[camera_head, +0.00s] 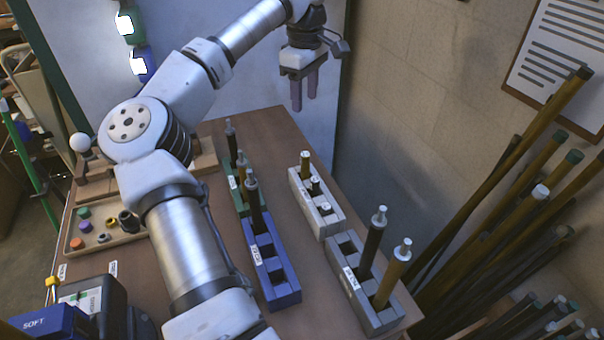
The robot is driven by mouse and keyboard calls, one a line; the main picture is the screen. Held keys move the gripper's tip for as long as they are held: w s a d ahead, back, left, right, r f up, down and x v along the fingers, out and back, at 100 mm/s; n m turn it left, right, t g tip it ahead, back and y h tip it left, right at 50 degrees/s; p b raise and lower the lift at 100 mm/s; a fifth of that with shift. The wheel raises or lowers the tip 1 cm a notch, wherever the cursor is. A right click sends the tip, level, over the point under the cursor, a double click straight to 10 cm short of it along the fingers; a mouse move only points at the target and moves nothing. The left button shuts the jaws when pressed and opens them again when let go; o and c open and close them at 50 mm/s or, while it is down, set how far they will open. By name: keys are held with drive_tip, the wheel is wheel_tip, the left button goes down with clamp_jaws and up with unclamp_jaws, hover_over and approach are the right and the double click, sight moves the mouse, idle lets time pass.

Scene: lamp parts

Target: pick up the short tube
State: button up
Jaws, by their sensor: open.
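My gripper (304,102) hangs with its two fingers pointing down, apart and empty, above the far end of the table. Several tubes stand upright in racks below and nearer. In the white rack (329,231), a brass tube (305,166) stands in the far hole, with low dark pieces (315,187) in front of it. The grey rack (378,320) holds a tall dark tube (372,245) and a brass tube (392,278). The blue rack (285,297) holds one dark tube (255,205). The green rack (236,195) holds dark and brass tubes (242,166). I cannot tell which is the short tube.
A wooden tray (125,238) with small coloured parts lies at the left, partly behind my arm. A wall (400,120) and a bundle of long poles (480,250) border the table's right side. Bare tabletop (268,130) shows beyond the racks.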

drive_tip(key=b, duration=0.5)
approach(305, 154)
drive_tip(key=f, duration=0.3)
drive_tip(key=f+p, duration=0.1)
drive_tip(key=f, duration=0.3)
drive_tip(key=shift+s+f, duration=0.2)
drive_tip(key=shift+f, duration=0.1)
drive_tip(key=shift+w+f+p, duration=0.15)
drive_tip(key=shift+f+p, duration=0.3)
drive_tip(key=shift+f, duration=0.95)
drive_tip(key=shift+w+f+p, duration=0.1)
drive_tip(key=shift+f+p, duration=0.3)
drive_tip(key=shift+f, duration=0.95)
clamp_jaws()
drive_tip(key=shift+r, duration=0.1)
